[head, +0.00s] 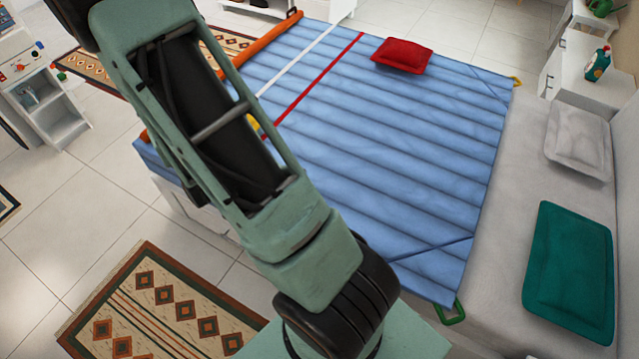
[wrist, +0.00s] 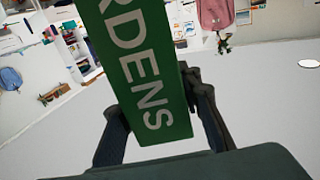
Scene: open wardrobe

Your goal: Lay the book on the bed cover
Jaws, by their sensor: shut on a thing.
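The book (wrist: 142,60) is green with large white letters ending in "RDENS", and it fills the middle of the wrist view. My gripper (wrist: 157,112) is shut on it, with a dark finger on each side. The book's upper end runs out of the picture. The bed cover (head: 400,140) is blue and quilted, with a white and a red stripe, and lies spread over the bed in the head view. My arm hides part of its left side. The gripper and book do not show in the head view.
A red cushion (head: 402,55) lies on the cover's far part. A white pillow (head: 578,143) and a green pillow (head: 570,270) lie on the bed's bare right side. A white cabinet (head: 590,80) stands at far right. The cover's middle is clear.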

